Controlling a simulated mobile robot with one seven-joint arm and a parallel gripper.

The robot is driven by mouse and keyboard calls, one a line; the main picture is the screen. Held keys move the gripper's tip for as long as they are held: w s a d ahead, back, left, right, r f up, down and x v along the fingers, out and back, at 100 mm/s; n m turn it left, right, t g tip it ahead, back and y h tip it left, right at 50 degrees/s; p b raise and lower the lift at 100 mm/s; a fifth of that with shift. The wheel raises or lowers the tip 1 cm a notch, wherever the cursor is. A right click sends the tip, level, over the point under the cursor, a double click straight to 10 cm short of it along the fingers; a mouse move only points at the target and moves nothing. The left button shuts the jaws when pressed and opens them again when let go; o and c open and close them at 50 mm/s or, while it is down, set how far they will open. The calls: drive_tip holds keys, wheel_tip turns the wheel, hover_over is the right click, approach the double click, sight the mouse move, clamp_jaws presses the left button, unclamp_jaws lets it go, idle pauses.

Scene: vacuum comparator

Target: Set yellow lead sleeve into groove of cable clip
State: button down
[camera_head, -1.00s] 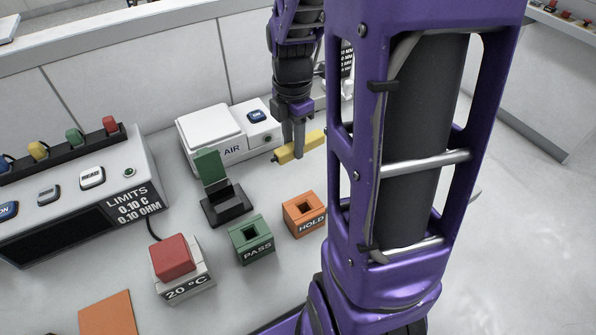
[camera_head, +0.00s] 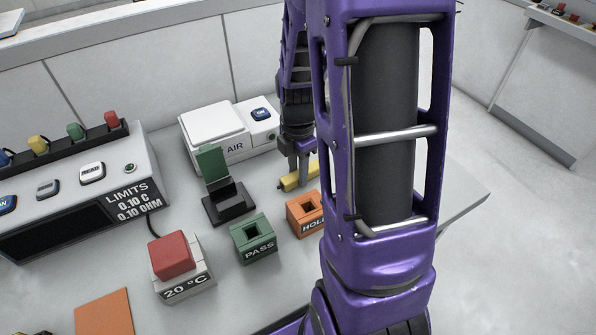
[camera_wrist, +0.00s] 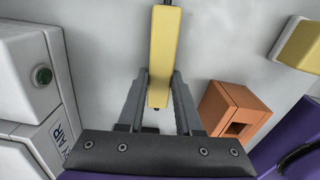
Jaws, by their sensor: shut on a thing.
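The yellow lead sleeve (camera_head: 289,183) is a bar with a small dark tip, held roughly level above the bench. My gripper (camera_head: 303,177) is shut on it; in the wrist view the sleeve (camera_wrist: 160,60) runs lengthwise between my fingers (camera_wrist: 158,92). A black base with a raised green flap (camera_head: 213,162), which looks like the cable clip (camera_head: 230,203), stands left of my gripper and apart from the sleeve. I cannot make out its groove clearly. My arm hides part of the sleeve's right end in the head view.
The orange HOLD block (camera_head: 303,216) is just below my gripper in the picture, beside the green PASS block (camera_head: 253,240). The white AIR unit (camera_head: 215,125) stands behind the clip. A red-topped 20 °C block (camera_head: 173,256) and the LIMITS meter (camera_head: 80,200) are left.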

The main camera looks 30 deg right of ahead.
drive_tip(key=shift+f, duration=0.1)
drive_tip(key=shift+f, duration=0.15)
drive_tip(key=c, duration=0.6)
unclamp_jaws()
